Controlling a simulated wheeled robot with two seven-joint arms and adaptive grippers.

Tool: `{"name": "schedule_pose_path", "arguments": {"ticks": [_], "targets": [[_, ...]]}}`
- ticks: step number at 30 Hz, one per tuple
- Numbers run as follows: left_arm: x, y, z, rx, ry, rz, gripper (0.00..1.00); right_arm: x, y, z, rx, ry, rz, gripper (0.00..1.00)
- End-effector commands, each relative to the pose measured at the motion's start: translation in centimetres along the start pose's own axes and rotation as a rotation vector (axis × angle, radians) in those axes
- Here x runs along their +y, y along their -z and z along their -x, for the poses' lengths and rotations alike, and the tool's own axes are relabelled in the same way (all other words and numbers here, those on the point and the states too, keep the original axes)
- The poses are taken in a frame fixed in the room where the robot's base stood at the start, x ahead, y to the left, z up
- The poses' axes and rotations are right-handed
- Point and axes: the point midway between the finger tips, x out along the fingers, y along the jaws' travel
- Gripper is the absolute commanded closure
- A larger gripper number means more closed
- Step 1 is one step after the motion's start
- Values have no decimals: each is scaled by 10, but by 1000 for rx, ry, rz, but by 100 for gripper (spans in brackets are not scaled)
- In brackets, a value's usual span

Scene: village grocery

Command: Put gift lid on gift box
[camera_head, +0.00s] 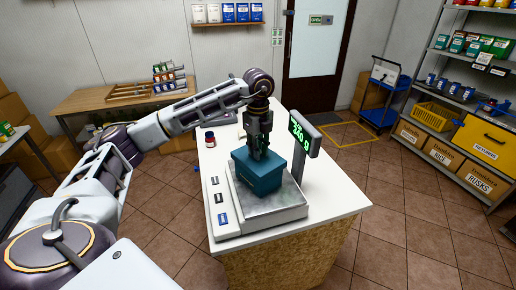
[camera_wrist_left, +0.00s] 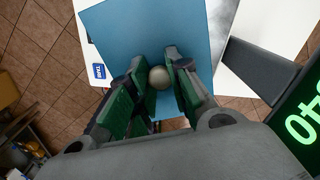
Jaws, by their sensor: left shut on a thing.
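The teal gift box (camera_head: 266,183) stands on the metal plate of the counter scale. The blue-teal gift lid (camera_head: 241,156) is at the top of the box in the head view. It fills the middle of the left wrist view as a flat blue sheet (camera_wrist_left: 140,30) with a pale round knob (camera_wrist_left: 159,77). My left gripper (camera_head: 259,152) points down from above, its green-padded fingers (camera_wrist_left: 158,82) shut on the knob. The box is hidden under the lid in the wrist view. I cannot tell whether the lid is fully seated. My right gripper is not in view.
The scale (camera_head: 262,212) sits on the white counter (camera_head: 330,190), its green-digit display (camera_head: 303,135) just right of the box. Shelves (camera_head: 450,110) line the right. The counter's right side is clear.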

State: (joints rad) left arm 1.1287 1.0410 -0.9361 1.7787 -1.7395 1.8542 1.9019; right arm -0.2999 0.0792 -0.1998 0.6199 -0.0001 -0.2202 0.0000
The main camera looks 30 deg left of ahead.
Motion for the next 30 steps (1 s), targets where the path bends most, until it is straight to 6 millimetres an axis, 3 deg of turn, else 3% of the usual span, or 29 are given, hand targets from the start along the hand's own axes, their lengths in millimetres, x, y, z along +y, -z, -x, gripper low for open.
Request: {"name": "schedule_pose_path", "arguments": {"ticks": [12, 27, 28, 30], "targets": [[0, 0, -17, -1, 0, 0, 100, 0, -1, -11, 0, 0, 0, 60], [0, 0, -20, 0, 0, 0, 100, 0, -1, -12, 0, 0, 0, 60], [0, 0, -20, 0, 0, 0, 79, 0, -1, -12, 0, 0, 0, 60], [0, 0, -20, 0, 0, 0, 70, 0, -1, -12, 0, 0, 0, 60]]}}
